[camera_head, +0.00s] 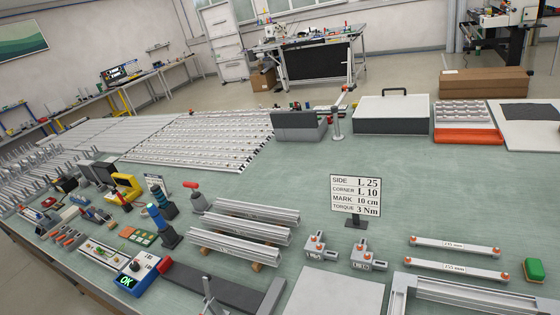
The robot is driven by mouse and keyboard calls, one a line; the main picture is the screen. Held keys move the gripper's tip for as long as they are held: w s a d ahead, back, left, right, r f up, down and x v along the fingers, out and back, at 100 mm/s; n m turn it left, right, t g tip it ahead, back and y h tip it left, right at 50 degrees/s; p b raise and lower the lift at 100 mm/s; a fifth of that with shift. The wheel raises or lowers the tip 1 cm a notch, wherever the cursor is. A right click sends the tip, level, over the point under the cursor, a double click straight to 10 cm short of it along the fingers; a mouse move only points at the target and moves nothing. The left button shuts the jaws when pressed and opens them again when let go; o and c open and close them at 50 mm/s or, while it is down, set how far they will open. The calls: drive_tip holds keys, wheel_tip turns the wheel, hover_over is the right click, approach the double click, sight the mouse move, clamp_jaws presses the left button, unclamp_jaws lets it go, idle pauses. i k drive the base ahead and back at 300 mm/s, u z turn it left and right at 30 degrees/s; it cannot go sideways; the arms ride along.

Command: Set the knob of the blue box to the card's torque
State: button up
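The card (356,194) stands upright on a small dark stand on the green table, right of the middle. It reads SIDE L 25, CORNER L 10, MARK 10 cm, TORQUE 3 Nm. The blue box (147,283) sits at the table's near left edge. It has a light top face and a small display with OK in green. A small dark knob (135,267) shows on its top; its setting is too small to read. My gripper is not in view, so I cannot tell where it is relative to the box.
Aluminium profiles (243,232) lie on wooden supports in the middle. Screwdriver-like tools (162,226) stand upright behind the blue box. A dark strip (215,292) lies right of the box. Two metal brackets (318,246) sit below the card. Green table surface is bare around the card.

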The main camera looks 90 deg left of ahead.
sight(134, 266)
drive_tip(key=u, duration=0.8)
drive_tip(key=i, duration=0.1)
drive_tip(key=u, duration=2.6)
drive_tip(key=k, duration=0.9)
drive_tip(key=u, duration=0.25)
drive_tip(key=i, duration=0.9)
drive_tip(key=z, duration=0.15)
